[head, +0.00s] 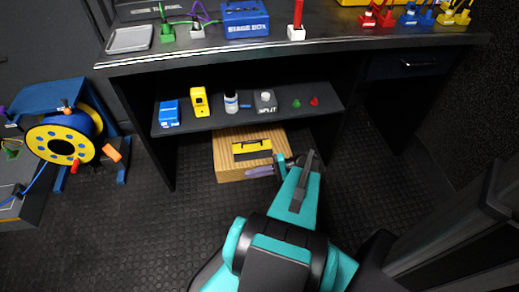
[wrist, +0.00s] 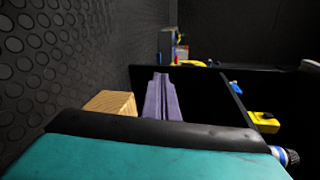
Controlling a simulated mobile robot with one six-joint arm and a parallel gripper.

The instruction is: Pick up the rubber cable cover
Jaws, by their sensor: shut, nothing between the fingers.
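A long purple-grey ridged strip, which looks like the rubber cable cover (head: 262,171), shows at the front right of the wooden crate under the bench. In the wrist view the cable cover (wrist: 161,98) stretches away beyond the dark bar of my gripper. Whether it touches the crate, I cannot tell. My gripper (head: 297,160) is shut and empty, just right of the cover's near end in the head view. Part of the cover's right end is close to or behind the gripper.
The wooden crate (head: 229,170) carries a yellow and black item (head: 251,149). Above it, a shelf (head: 222,117) holds a blue box, a yellow device, a bottle and small parts. A cable reel (head: 62,139) stands at left. The floor (head: 145,235) in front is clear.

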